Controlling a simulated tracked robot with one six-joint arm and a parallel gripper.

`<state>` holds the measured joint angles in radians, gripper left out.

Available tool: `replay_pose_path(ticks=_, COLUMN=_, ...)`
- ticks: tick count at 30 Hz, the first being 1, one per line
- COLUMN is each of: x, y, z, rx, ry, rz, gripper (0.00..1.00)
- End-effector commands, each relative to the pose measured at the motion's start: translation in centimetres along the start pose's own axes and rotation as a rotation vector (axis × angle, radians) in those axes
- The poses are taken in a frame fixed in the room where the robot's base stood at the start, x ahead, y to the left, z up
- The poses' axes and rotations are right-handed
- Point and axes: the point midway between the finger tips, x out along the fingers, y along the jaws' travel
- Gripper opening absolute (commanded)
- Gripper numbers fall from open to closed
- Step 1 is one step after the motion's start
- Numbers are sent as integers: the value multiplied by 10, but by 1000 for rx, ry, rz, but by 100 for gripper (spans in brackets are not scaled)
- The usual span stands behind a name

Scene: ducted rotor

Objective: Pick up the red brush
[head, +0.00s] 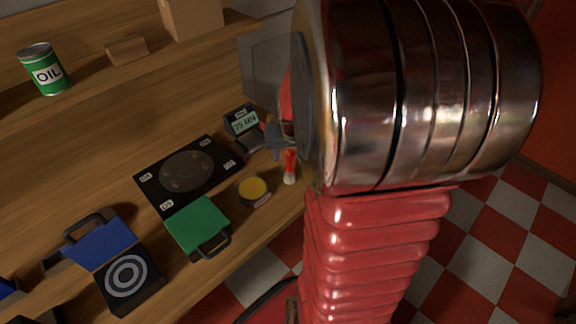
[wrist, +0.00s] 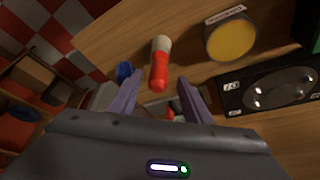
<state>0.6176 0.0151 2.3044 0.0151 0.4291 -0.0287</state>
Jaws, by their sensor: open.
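The red brush (head: 290,165) lies on the wooden bench near its front edge, with a red handle and a pale end. In the wrist view the brush (wrist: 160,62) shows ahead of my gripper (wrist: 160,77), its red end between the lines of the two fingers and its pale end pointing away. My gripper is open and empty, with a grey finger on each side. In the head view my gripper (head: 275,140) is partly hidden behind my arm, just beside the brush's red end. I cannot tell the height gap between them.
A yellow-topped round tin (head: 253,188) sits left of the brush. A black panel with a round plate (head: 186,172), a green case (head: 198,226), a blue case (head: 102,243) and a small display device (head: 242,122) stand nearby. An oil can (head: 45,70) stands farther back.

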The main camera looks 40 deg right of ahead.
Motion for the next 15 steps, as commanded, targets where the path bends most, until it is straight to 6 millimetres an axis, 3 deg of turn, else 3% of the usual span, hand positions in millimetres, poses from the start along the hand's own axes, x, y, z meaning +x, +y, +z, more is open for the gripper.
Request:
replay_pose_path(ticks=7, x=4, y=1, z=1, rx=0, ry=-2, rz=0, gripper=45)
replay_pose_path(ticks=15, x=31, y=4, z=6, rx=0, ry=-5, rz=0, gripper=45)
